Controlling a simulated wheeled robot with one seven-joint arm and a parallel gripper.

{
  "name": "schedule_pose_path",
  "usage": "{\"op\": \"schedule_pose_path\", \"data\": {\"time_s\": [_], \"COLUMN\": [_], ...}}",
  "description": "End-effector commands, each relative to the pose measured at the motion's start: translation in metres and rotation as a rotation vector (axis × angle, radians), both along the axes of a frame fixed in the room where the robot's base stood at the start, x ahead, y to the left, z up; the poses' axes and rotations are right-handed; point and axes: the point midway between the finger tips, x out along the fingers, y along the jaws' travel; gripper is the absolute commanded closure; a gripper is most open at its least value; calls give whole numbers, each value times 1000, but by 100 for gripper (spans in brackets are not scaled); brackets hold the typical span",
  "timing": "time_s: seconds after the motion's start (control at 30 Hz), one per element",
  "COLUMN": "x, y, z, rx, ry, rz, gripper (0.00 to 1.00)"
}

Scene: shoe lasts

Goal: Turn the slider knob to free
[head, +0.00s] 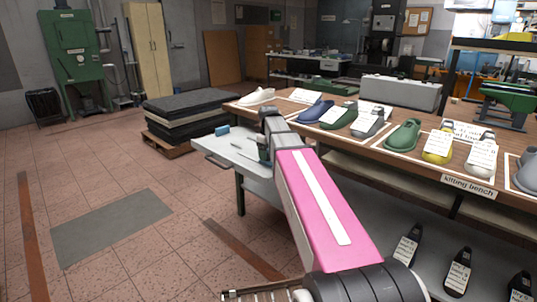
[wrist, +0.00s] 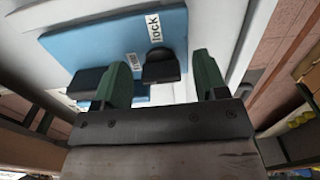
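The slider knob (wrist: 161,68) is a black rounded piece on a blue plate (wrist: 95,47) in the wrist view. A label reading "lock" (wrist: 153,29) lies just above the knob. A smaller label, apparently "free" (wrist: 133,62), lies to its left. My gripper (wrist: 161,62) is open, with one green finger on each side of the knob. The knob is nearer the left finger, with gaps on both sides; I cannot tell whether the fingertips reach down to its level. In the head view my arm hides the knob and most of the gripper.
A dark block (wrist: 85,81) sits on the plate beside the left finger. In the head view, a pale table (head: 222,150) bears a small blue item (head: 222,130). The kitting bench (head: 395,157) with several shoe lasts stands right. Floor at left is open.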

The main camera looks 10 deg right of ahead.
Motion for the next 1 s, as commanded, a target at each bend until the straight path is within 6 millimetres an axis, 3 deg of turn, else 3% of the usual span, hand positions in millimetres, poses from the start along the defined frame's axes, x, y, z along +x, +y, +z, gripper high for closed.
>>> {"op": "schedule_pose_path", "data": {"time_s": [0.27, 0.8, 1.0], "x": [0, 1, 0], "y": [0, 0, 0], "z": [7, 88, 105], "rx": [1, 0, 1], "ry": [-1, -1, -1], "rz": [-1, 0, 0], "gripper": [34, 34, 34]}}
